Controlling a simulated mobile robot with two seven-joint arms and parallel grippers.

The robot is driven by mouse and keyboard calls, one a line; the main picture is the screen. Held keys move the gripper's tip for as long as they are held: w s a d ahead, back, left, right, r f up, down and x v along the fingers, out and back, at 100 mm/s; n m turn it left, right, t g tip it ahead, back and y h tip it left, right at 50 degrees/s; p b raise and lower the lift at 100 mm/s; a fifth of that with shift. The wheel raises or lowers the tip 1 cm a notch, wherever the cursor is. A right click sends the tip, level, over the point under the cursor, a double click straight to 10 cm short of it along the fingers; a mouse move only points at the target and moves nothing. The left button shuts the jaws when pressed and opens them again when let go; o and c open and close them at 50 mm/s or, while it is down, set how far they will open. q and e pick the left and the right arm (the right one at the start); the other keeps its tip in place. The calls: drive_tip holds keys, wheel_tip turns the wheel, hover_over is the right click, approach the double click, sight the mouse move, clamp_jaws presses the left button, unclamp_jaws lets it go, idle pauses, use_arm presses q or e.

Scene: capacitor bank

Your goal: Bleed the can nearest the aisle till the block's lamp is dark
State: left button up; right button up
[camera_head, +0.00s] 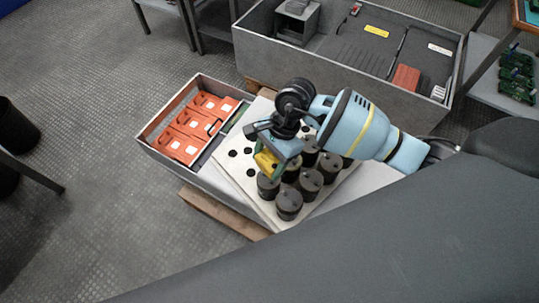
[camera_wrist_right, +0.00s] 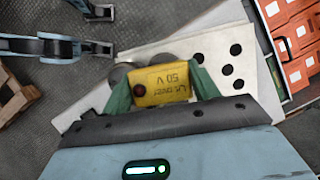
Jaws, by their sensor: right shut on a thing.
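My right gripper (camera_head: 268,152) is shut on a yellow block (camera_head: 266,163), held over the left side of the group of cans. In the right wrist view the block (camera_wrist_right: 160,85) sits between green fingers (camera_wrist_right: 160,88) and carries "50 V" lettering. A small dark red lamp (camera_wrist_right: 138,88) is on its face; I cannot tell if it is lit. Several dark cans stand upright on a white board with holes (camera_head: 232,178). The front can (camera_head: 289,205) and left can (camera_head: 268,186) show clearly; others are partly covered. I cannot tell whether the block touches a can.
A grey tray (camera_head: 150,150) with several orange units (camera_head: 190,130) lies left of the board. A large grey bin (camera_head: 290,62) stands behind, holding a red-brown block (camera_head: 406,77). Wooden timbers (camera_head: 222,212) lie underneath. Open floor (camera_head: 100,100) is at left.

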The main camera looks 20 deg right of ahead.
drive_tip(key=shift+f, duration=0.15)
drive_tip(key=shift+f+b, duration=0.55)
drive_tip(key=shift+f, duration=0.1)
drive_tip(key=shift+f+b, duration=0.4)
drive_tip(key=shift+f, duration=0.25)
drive_tip(key=shift+f+b, duration=0.4)
drive_tip(key=shift+f, duration=0.4)
drive_tip(key=shift+b, duration=0.3)
drive_tip(key=shift+f, duration=0.2)
drive_tip(key=shift+f+b, duration=0.55)
drive_tip(key=shift+b, duration=0.1)
idle(0.5)
